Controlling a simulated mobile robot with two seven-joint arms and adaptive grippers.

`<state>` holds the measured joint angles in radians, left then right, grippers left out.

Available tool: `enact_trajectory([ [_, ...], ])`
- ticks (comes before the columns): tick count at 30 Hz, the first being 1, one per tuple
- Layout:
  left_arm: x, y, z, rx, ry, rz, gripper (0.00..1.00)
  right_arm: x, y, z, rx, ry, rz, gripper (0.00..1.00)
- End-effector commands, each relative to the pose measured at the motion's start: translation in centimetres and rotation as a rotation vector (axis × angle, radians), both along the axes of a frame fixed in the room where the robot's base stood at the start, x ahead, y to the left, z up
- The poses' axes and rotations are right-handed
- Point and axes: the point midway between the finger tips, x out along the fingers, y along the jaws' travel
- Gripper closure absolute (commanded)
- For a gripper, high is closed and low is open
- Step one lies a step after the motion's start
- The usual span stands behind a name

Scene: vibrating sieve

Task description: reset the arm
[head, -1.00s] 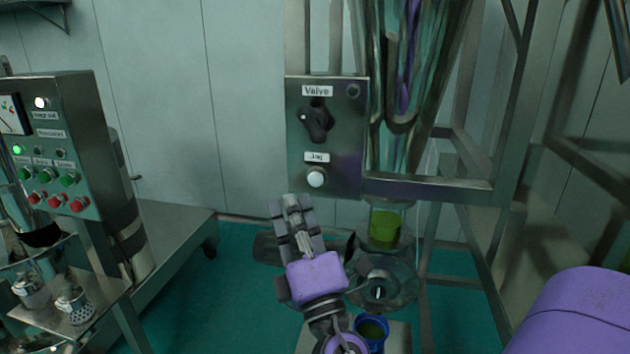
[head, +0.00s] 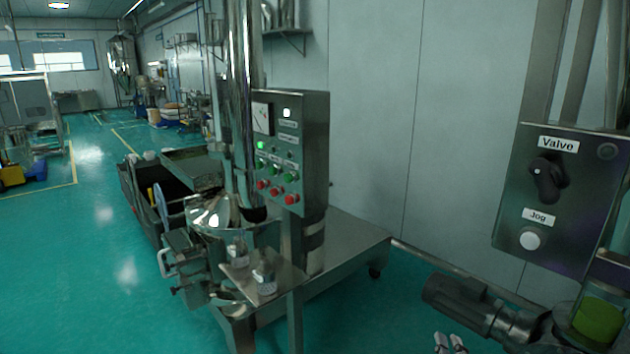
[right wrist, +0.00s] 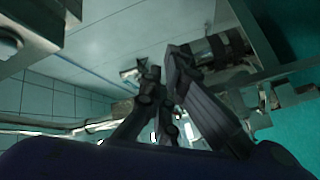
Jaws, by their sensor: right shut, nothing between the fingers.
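Only the tips of my right gripper (head: 451,343) show at the bottom edge of the head view, right of centre. The gripper is shut and empty, in front of and below the steel Valve and Jog panel (head: 510,205) and apart from it. In the right wrist view the dark fingers of my right gripper (right wrist: 168,85) rise from the purple wrist part at the bottom. The rest of my right arm is outside the head view. My left gripper is in neither view.
A steel machine with a control box (head: 305,150) and a steel table (head: 345,245) stands at centre left. A motor (head: 470,305) and a clear vessel with green contents (head: 598,318) are at lower right. Green floor (head: 110,250) lies open on the left.

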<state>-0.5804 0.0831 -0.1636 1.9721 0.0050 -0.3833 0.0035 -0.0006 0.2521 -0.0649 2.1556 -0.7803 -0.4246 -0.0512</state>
Motion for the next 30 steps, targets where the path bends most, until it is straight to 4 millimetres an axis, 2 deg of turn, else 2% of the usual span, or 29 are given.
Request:
enact_trajectory([
  [1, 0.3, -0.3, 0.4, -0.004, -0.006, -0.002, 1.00, -1.4, 0.4, -3.7, 0.111, 0.079, 0.010, 1.00],
  [3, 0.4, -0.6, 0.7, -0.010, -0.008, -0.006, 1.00, -3.7, 1.3, -8.5, 0.268, 0.180, 0.018, 1.00],
  [5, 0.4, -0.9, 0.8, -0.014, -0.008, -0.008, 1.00, -6.2, 2.1, -12.4, 0.398, 0.263, 0.011, 1.00],
  [6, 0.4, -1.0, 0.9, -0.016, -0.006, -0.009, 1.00, -8.0, 2.7, -14.8, 0.484, 0.315, 0.003, 1.00],
  [8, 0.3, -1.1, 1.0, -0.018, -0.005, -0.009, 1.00, -11.1, 3.7, -18.2, 0.607, 0.392, -0.019, 1.00],
  [9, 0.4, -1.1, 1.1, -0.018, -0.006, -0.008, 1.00, -13.2, 4.3, -20.2, 0.686, 0.438, -0.039, 1.00],
  [12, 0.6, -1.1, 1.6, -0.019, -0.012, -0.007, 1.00, -18.8, 5.8, -24.4, 0.853, 0.542, -0.099, 1.00],
  [15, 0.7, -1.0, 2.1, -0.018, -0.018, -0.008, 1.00, -23.7, 6.9, -27.2, 0.959, 0.618, -0.160, 1.00],
  [18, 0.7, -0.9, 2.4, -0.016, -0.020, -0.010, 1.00, -27.4, 7.3, -28.7, 0.994, 0.666, -0.207, 1.00],
  [21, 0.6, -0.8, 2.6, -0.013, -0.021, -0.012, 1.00, -29.5, 7.2, -29.2, 1.000, 0.689, -0.234, 1.00],
  [24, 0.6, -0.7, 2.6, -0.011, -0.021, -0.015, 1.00, -30.2, 7.1, -29.4, 0.998, 0.697, -0.243, 1.00],
  [30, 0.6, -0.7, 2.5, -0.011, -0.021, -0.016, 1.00, -30.3, 7.1, -29.5, 0.997, 0.699, -0.244, 1.00],
])
